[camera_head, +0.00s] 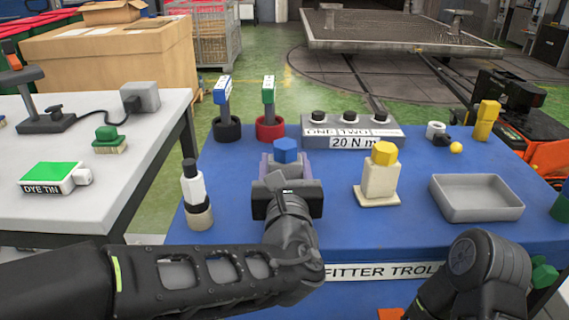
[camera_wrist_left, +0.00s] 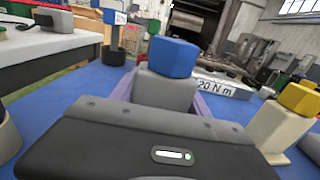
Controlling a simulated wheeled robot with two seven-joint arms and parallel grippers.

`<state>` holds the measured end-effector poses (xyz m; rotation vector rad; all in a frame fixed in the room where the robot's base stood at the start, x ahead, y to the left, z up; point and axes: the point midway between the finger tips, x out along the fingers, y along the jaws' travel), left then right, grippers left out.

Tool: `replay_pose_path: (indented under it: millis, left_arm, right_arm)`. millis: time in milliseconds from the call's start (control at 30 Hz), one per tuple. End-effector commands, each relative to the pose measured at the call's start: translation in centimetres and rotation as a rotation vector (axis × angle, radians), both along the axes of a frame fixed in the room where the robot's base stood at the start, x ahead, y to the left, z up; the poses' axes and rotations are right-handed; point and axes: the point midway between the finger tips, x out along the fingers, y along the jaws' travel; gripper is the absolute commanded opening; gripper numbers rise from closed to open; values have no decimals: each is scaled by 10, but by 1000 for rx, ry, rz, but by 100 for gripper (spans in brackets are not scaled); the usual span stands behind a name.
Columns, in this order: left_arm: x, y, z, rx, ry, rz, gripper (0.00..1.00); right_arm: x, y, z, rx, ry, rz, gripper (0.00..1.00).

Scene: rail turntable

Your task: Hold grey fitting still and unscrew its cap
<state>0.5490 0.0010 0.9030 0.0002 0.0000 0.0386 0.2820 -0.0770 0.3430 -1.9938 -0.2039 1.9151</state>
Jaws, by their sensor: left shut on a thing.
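The grey fitting (camera_head: 283,172) stands upright on the blue trolley top, with a blue cap (camera_head: 286,150) on it. In the left wrist view the blue cap (camera_wrist_left: 172,57) sits on top of the grey fitting (camera_wrist_left: 163,91). Light purple parts show at the fitting's sides. My left gripper (camera_head: 287,188) is at the fitting's near side and is shut on it. Its fingertips and the fitting's lower part are hidden by the gripper's body. The cap stands clear above the gripper. My right arm shows at the bottom right, but its gripper is out of view.
A cream fitting with a yellow cap (camera_head: 384,153) stands to the right, near an empty grey tray (camera_head: 476,198). A black-and-white bottle (camera_head: 194,185) stands left. A 20 N m box (camera_head: 352,132) and two tools in ring stands are behind. Blue surface between them is clear.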

Motion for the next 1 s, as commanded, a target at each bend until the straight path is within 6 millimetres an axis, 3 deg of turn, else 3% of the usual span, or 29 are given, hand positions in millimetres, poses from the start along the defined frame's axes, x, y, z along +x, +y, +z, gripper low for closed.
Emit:
replay_pose_path:
  millis: [1000]
  left_arm:
    - [0,0,-11,-1,-2,0,0]
  right_arm:
    - [0,0,-11,0,0,0,36]
